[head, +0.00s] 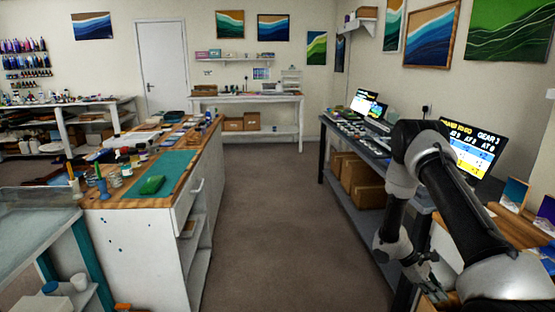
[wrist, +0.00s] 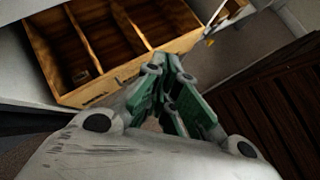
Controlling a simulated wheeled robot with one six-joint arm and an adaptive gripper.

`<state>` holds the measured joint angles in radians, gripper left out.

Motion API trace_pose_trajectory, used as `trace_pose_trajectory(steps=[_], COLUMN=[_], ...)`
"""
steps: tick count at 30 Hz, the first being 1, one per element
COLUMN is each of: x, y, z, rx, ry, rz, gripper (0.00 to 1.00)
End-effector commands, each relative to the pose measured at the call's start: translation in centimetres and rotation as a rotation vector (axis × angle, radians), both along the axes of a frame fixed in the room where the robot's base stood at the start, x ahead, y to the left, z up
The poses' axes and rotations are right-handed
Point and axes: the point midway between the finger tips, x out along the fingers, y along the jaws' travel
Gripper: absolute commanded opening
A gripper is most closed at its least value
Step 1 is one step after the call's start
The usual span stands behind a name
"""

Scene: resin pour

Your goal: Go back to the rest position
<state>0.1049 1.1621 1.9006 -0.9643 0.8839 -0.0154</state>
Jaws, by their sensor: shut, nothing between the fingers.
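My arm reaches in from the right side of the head view, folded at the elbow. My gripper (head: 422,270) hangs low beside the dark bench on the right. In the wrist view my gripper (wrist: 175,62) points away from the camera with its green-sided fingers together and nothing between them. No object is held.
A wooden box with compartments (wrist: 120,60) lies beyond the fingers. A dark slatted wooden piece (wrist: 275,100) is at right. The dark bench (head: 335,140) carries screens, with cardboard boxes (head: 362,188) below. The white-sided worktable (head: 140,250) stands left. The carpet aisle (head: 270,230) is clear.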

Motion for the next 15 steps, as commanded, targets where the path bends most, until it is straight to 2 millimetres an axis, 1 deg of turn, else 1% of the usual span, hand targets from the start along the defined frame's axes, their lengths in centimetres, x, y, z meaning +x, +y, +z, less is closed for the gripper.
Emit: trace_pose_trajectory(steps=[1,2,3,5,6,8,9,11,12,14,15], x=[-0.2,-0.5,-1.1,-2.0,-2.7,-3.8,-4.6,-5.8,-6.7,-8.1,-9.1], y=[0.4,0.8,1.3,2.2,2.8,3.9,4.6,5.7,6.5,7.6,8.4], z=[3.5,5.4,7.9,11.5,13.8,17.1,19.2,22.1,23.9,26.5,28.0], rx=[-0.005,-0.005,-0.004,0.001,0.007,0.019,0.031,0.051,0.066,0.093,0.112], ry=[-0.039,-0.059,-0.089,-0.134,-0.164,-0.211,-0.242,-0.292,-0.325,-0.375,-0.408], rz=[-0.062,-0.101,-0.156,-0.233,-0.281,-0.351,-0.396,-0.458,-0.499,-0.554,-0.589], gripper=[0.00,0.00,0.00,0.00,0.00,0.00,0.00,0.00,0.00,0.00,0.00])
